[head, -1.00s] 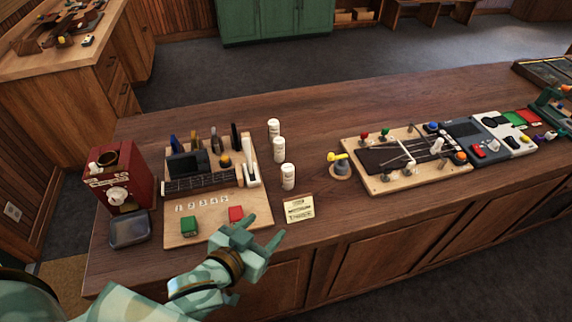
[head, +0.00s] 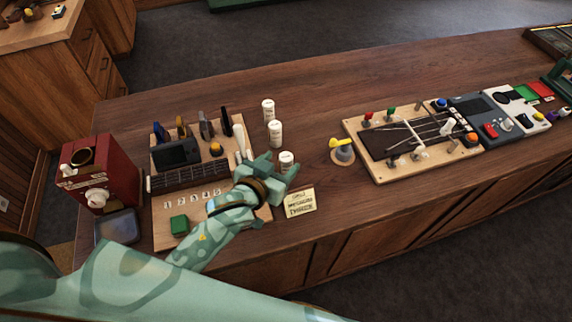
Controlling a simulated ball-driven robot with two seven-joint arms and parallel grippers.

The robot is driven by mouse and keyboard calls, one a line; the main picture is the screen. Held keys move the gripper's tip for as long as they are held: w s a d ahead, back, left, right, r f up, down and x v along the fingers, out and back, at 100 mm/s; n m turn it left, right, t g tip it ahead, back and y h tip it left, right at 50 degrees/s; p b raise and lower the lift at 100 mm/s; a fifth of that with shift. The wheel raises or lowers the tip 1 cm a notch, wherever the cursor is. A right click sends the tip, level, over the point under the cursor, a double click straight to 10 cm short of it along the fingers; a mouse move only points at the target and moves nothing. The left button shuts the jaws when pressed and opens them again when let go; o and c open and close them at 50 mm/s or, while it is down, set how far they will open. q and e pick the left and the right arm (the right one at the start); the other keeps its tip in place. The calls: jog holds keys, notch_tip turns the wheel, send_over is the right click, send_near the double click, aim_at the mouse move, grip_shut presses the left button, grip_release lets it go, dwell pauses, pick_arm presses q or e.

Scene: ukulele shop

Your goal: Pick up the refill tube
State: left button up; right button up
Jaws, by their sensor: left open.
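Three white labelled tubes stand upright in a row on the counter: the far tube (head: 268,111), the middle tube (head: 275,133) and the near tube (head: 286,160). I cannot tell from the labels which one is the refill tube. My left gripper (head: 285,172) is open at the near tube, whose lower part is hidden behind the fingers. I cannot tell whether they touch it. My right gripper is not in view.
A wooden board (head: 160,228) with a small fretboard, picks and a green block (head: 180,225) lies left. A card (head: 300,203) lies right of my gripper. A yellow-topped knob (head: 343,150) and guitar-neck board (head: 360,125) are further right.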

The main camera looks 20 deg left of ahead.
aim_at(289, 156)
pick_arm(q)
jog(key=b+x, duration=0.1)
jog(key=x, duration=0.4)
jog(key=shift+w+d+f, duration=0.2)
jog(key=shift+w, duration=0.1)
jog(key=shift+s, duration=0.1)
jog(key=c, duration=1.1)
